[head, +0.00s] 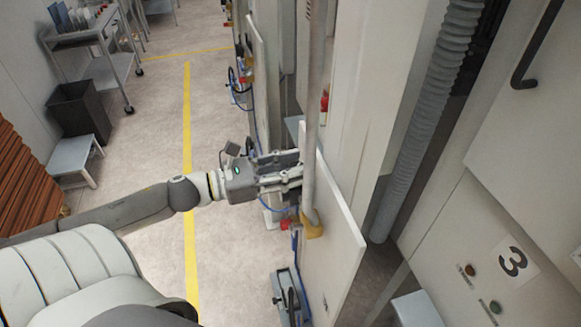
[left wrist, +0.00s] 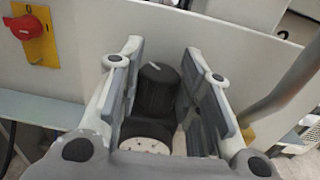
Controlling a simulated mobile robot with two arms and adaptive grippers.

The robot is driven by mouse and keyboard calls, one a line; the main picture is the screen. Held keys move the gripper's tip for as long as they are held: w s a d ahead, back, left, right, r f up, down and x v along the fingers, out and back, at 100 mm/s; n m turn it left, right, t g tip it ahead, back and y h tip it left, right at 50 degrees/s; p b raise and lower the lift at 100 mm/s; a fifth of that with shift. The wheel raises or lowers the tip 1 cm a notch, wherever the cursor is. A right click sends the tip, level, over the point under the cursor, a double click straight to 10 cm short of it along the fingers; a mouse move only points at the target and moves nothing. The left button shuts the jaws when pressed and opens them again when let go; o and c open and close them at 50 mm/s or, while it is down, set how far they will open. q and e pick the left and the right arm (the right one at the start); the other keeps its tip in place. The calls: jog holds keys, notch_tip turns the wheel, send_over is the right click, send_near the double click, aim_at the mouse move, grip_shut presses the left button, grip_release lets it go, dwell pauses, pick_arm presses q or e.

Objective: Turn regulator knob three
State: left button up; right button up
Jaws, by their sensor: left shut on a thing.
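A black regulator knob (left wrist: 157,90) with a white pointer mark sits between the fingers of my left gripper (left wrist: 163,75) in the left wrist view. A round white gauge dial (left wrist: 146,146) shows just below the knob, partly cut off by the gripper body. In the head view my left gripper (head: 292,174) reaches to the edge of a white panel (head: 328,225), and the knob is hidden there. My right gripper is not in view.
A red switch on a yellow plate (left wrist: 32,32) is left of the knob. A ribbed grey hose (head: 418,130) runs beside the panel. The aisle with its yellow line (head: 188,130) is clear.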

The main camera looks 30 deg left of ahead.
pick_arm(q)
jog(key=shift+s+d+n+t+y, duration=0.1)
jog(key=shift+n+t+y, duration=0.75)
jog(key=shift+y, duration=0.25)
jog(key=shift+d+n+t+y, duration=0.15)
jog(key=shift+n+t+y, duration=0.35)
jog(key=shift+n+y, duration=0.85)
jog(key=shift+d+n+t+y, duration=0.1)
jog(key=shift+n+t+y, duration=0.55)
jog(key=shift+y, duration=1.1)
jog(key=shift+n+y, duration=0.35)
jog(key=shift+y, duration=0.05)
jog(key=o, duration=1)
jog(key=shift+h, duration=0.5)
